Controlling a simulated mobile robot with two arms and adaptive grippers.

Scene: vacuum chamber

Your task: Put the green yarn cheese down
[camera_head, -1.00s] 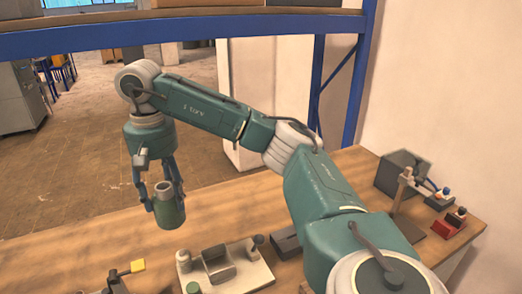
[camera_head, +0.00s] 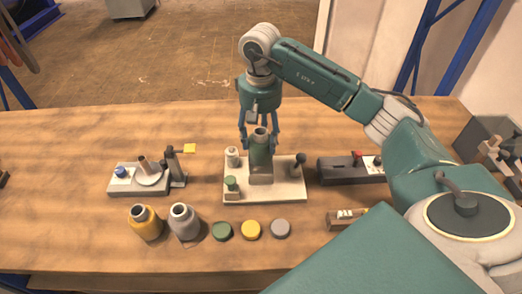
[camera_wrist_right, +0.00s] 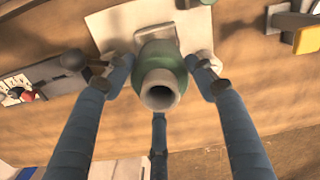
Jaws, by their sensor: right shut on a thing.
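The green yarn cheese (camera_head: 261,153) is upright between the fingers of my right gripper (camera_head: 259,140), its pale hollow tube end upward. My right gripper is shut on it. In the head view the cheese appears over the middle of a pale board (camera_head: 290,192) with fittings; whether its bottom touches the board is hard to tell. In the right wrist view the cheese (camera_wrist_right: 165,58) sits between the fingertips, with the pale board (camera_wrist_right: 108,27) behind it. My left gripper is not in view.
Yellow (camera_head: 147,225) and grey (camera_head: 185,222) cheeses stand at the front left. Green (camera_head: 222,231), yellow (camera_head: 251,230) and grey (camera_head: 280,229) discs lie beside them. A device with a yellow flag (camera_head: 190,148) is left of the board, a dark block (camera_head: 335,171) right.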

